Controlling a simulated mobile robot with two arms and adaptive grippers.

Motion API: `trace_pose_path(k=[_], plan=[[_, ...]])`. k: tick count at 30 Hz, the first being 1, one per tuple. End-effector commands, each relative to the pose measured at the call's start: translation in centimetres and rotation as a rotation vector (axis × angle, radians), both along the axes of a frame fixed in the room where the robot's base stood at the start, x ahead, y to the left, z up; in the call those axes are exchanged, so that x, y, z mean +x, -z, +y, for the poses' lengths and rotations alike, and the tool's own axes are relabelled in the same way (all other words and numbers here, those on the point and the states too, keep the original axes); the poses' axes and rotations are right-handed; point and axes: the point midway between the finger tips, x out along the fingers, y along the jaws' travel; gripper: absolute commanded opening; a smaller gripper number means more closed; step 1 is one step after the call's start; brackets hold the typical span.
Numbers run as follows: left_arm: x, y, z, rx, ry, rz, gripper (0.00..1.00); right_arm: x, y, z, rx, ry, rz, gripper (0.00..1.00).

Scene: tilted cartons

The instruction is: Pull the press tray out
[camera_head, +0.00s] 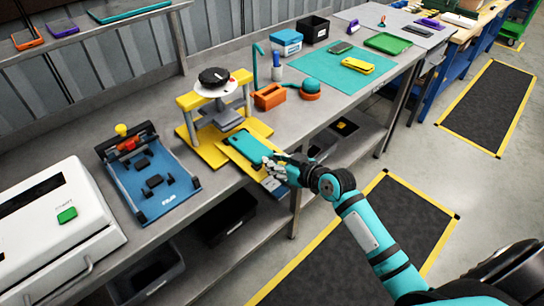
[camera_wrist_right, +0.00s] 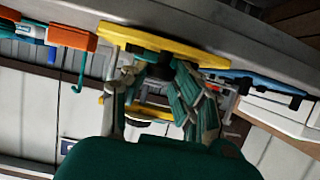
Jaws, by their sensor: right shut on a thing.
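The press (camera_head: 214,107) stands on the steel workbench, with a yellow frame, a black round knob and a grey plate under it. Its yellow press tray (camera_head: 232,157) sticks out at the front, toward the bench edge. A teal phone-shaped piece (camera_head: 246,146) lies on the tray. My right gripper (camera_head: 273,166) is at the tray's front end, shut on it; the fingers partly hide that end. In the right wrist view, my fingers (camera_wrist_right: 160,75) are close below a long yellow edge (camera_wrist_right: 165,43). My left gripper is out of view.
A blue fixture (camera_head: 152,178) and a white machine (camera_head: 55,225) stand left of the press. An orange box (camera_head: 269,97) and teal mat (camera_head: 335,68) lie to its right. Black bins (camera_head: 228,215) sit on the lower shelf. The floor before the bench is clear.

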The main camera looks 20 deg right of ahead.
Motion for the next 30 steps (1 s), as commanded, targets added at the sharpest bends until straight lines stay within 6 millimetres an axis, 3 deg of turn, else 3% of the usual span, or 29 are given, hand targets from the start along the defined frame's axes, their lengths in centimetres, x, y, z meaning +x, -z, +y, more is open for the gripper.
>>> trace_pose_path(k=[4, 5, 10, 20, 30], plan=[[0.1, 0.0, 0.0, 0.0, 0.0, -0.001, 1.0, 0.1, -0.3, 0.0, 0.002, 0.002, -0.007, 0.0], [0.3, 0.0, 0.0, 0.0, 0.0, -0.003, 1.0, 0.1, -0.3, 0.0, 0.002, 0.002, -0.007, 0.29], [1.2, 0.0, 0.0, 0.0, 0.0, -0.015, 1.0, 0.1, -0.2, 0.0, 0.001, 0.002, -0.006, 0.49], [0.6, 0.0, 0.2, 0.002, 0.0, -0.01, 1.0, -0.3, -0.4, -0.2, 0.0, 0.001, -0.005, 0.49], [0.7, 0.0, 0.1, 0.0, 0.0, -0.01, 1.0, -6.0, -2.7, -2.2, -0.003, -0.001, -0.004, 0.49]])
